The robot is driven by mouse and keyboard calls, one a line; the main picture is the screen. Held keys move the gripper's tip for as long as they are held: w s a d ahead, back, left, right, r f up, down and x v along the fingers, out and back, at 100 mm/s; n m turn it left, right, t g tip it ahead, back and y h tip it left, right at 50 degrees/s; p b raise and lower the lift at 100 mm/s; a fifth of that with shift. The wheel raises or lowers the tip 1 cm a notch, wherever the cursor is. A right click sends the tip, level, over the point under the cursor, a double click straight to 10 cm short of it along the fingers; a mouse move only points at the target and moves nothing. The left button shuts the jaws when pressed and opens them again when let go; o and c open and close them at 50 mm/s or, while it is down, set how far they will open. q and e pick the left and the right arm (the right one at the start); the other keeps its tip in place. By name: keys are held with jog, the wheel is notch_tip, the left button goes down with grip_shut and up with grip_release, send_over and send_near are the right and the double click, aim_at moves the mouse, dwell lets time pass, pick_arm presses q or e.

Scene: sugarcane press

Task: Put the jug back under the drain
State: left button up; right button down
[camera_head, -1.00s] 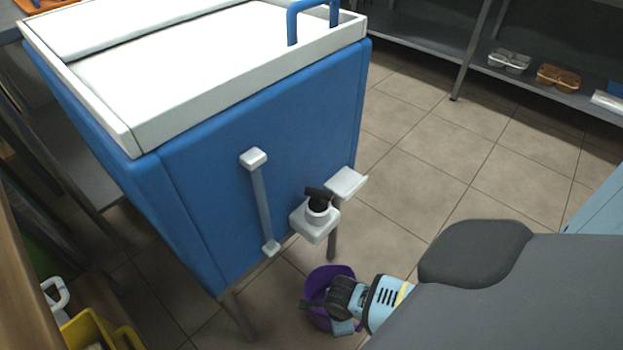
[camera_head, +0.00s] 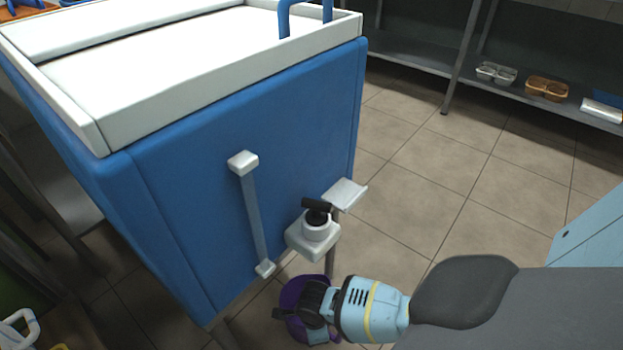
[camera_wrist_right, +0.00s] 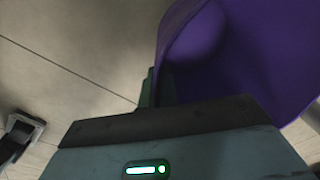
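The purple jug (camera_head: 290,294) is low beside the blue cabinet, at the bottom middle of the head view, a little below and left of the white drain tap (camera_head: 316,236) with its black handle. My right gripper (camera_head: 308,308) is at the jug's near right side and appears shut on it. In the right wrist view the jug (camera_wrist_right: 240,50) fills the upper right, right against the fingers (camera_wrist_right: 158,88). The exact grip point and the jug's base are hidden. My left gripper is not in view.
The blue cabinet (camera_head: 200,200) with a white top stands close on the left. A white ledge (camera_head: 345,194) sticks out beside the tap, above a metal leg. Tiled floor (camera_head: 430,180) is open to the right. A shelf (camera_head: 560,100) with trays stands behind.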

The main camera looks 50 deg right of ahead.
jog(key=shift+f, duration=0.3)
jog(key=c, duration=1.7)
grip_release()
jog(key=shift+f+b, duration=0.1)
jog(key=shift+b, duration=0.5)
jog(key=r+p, duration=0.4)
jog(key=r, duration=0.1)
jog(key=r+p, duration=0.2)
jog(key=r, duration=0.1)
jog(key=shift+s, duration=0.4)
